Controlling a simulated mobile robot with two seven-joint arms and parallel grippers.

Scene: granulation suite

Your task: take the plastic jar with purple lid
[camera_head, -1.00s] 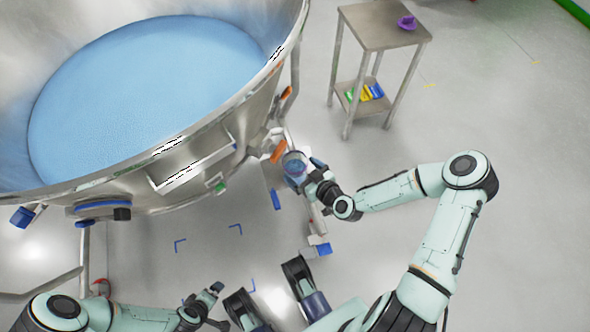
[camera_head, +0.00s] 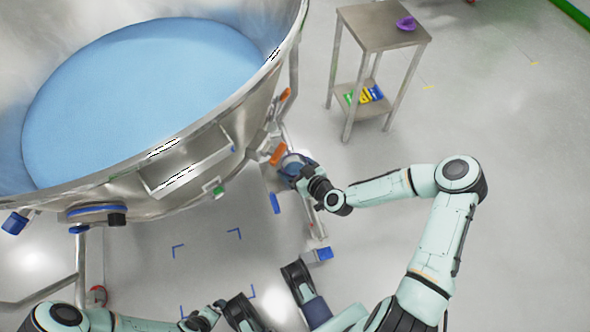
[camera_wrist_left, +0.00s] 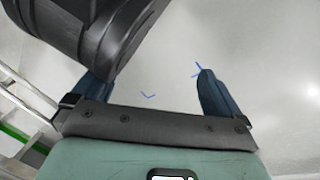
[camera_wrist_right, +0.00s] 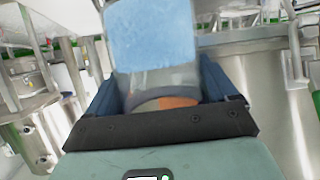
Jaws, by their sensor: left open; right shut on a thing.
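A clear plastic jar (camera_wrist_right: 153,45) with blue contents fills the space between my right fingers in the right wrist view. My right gripper (camera_head: 299,169) is shut on it and holds it beside the large steel bowl's outlet side. In the head view the jar (camera_head: 291,160) is partly hidden by the gripper, and I see no lid on it. A purple lid (camera_head: 406,23) lies on the steel side table's top. My left gripper (camera_wrist_left: 150,90) is open and empty, with only floor between its fingers.
The large steel bowl (camera_head: 200,165) of blue powder takes up the left side. The steel side table (camera_head: 372,27) stands at the upper right, with several coloured items (camera_head: 366,95) on its lower shelf. The floor (camera_head: 520,180) on the right is clear.

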